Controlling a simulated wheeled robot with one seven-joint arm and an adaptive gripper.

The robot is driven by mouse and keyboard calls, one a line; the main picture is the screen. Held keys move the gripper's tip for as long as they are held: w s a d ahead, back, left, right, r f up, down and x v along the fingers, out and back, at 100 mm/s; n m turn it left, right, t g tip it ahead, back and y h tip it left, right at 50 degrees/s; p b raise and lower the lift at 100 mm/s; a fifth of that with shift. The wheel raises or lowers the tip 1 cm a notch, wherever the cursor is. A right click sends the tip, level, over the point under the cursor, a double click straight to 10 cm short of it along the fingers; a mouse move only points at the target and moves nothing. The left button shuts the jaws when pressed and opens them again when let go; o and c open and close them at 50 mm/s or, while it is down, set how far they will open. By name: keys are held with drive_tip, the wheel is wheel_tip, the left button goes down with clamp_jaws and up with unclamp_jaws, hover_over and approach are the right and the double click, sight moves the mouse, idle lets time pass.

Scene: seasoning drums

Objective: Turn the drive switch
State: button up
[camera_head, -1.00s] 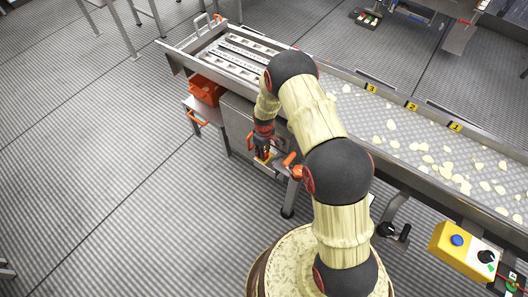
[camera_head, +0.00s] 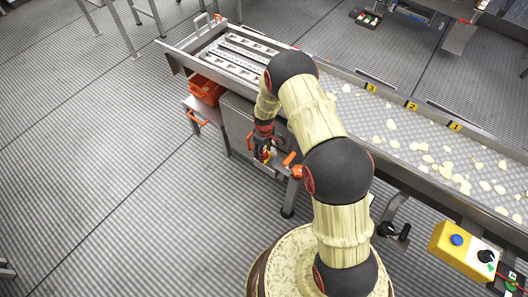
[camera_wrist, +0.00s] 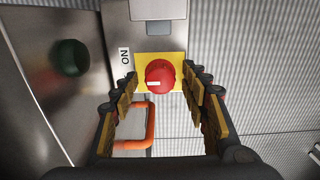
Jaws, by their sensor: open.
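The drive switch is a round red knob (camera_wrist: 160,75) on a yellow square plate (camera_wrist: 174,58), in the middle of the wrist view. A short white mark lies level on the knob's left half. A white label reading "ON" (camera_wrist: 125,56) is left of the plate. My gripper (camera_wrist: 159,74) is open, its fingers to the left and right of the knob with gaps showing; I cannot tell how deep the tips reach. In the head view my gripper (camera_head: 262,152) is low beside the conveyor's near side, and the knob cannot be made out clearly there.
An orange handle (camera_wrist: 150,124) is just below the plate, close to the left finger. A dark green knob (camera_wrist: 71,57) is on the metal panel at left. The conveyor (camera_head: 355,110) carries pale pieces. An orange bin (camera_head: 205,90) stands left; open floor lies further left.

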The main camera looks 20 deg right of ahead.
wheel_tip(320, 180, up, 12)
idle(0.7)
idle(0.4)
